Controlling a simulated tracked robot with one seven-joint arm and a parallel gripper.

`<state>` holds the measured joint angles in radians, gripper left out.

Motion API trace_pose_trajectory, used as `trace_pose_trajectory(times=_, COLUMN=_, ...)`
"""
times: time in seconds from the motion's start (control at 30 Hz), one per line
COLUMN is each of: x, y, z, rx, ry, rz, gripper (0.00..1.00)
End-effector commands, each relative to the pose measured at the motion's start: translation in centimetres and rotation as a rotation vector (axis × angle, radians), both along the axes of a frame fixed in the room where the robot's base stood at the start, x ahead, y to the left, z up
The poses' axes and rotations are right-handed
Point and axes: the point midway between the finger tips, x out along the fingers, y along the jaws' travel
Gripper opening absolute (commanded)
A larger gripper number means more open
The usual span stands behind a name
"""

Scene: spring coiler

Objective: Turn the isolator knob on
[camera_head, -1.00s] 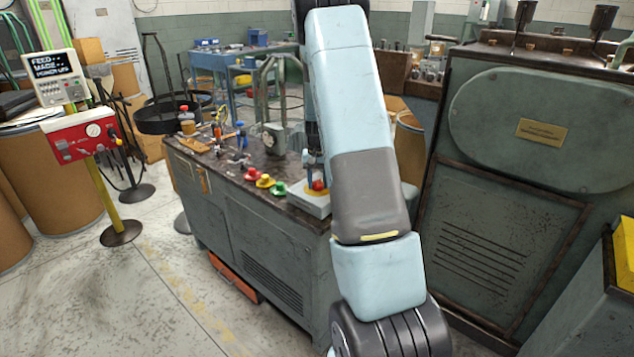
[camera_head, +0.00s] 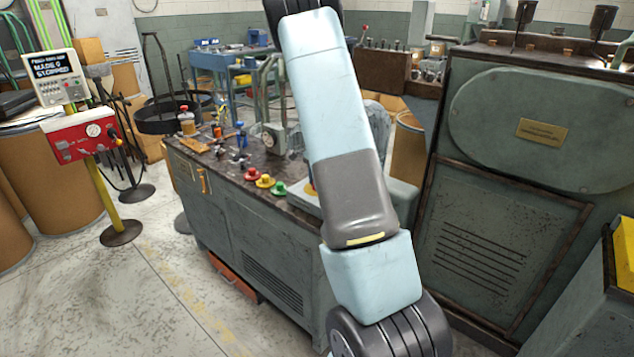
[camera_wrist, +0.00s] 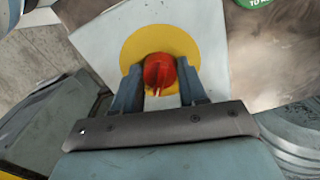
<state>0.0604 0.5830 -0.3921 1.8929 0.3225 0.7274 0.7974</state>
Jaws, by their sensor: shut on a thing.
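The isolator knob (camera_wrist: 158,73) is red with a pale line on its front and sits on a yellow disc (camera_wrist: 150,42) on a light grey box (camera_wrist: 101,47). In the wrist view my gripper (camera_wrist: 159,84) has one finger on each side of the knob, shut on it. The pale line points toward the gripper's base. In the head view my arm covers the knob and the gripper; only the left part of the grey box (camera_head: 299,194) shows, on the near end of the machine's dark top.
Red, yellow and green buttons (camera_head: 263,181) stand left of the box on the machine (camera_head: 215,173). A red control box (camera_head: 80,140) on a yellow post and a display (camera_head: 54,74) reading "MADE 0 STOPPED" stand at left. A large green cabinet (camera_head: 500,190) is close on the right.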

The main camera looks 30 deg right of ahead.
Motion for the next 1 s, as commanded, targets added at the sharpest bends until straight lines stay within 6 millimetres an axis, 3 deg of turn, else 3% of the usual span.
trace_pose_trajectory(times=0.4, x=-0.08, y=-0.15, z=-0.03, rx=-0.001, ry=0.001, rz=-0.176, gripper=0.12)
trace_pose_trajectory(times=0.93, x=-0.12, y=-0.17, z=-0.05, rx=-0.001, ry=0.002, rz=-0.198, gripper=0.12)
trace_pose_trajectory(times=0.97, x=-0.12, y=-0.18, z=-0.05, rx=-0.001, ry=0.002, rz=-0.198, gripper=0.44)
trace_pose_trajectory(times=1.0, x=-0.12, y=-0.18, z=-0.05, rx=-0.001, ry=0.002, rz=-0.198, gripper=0.48)
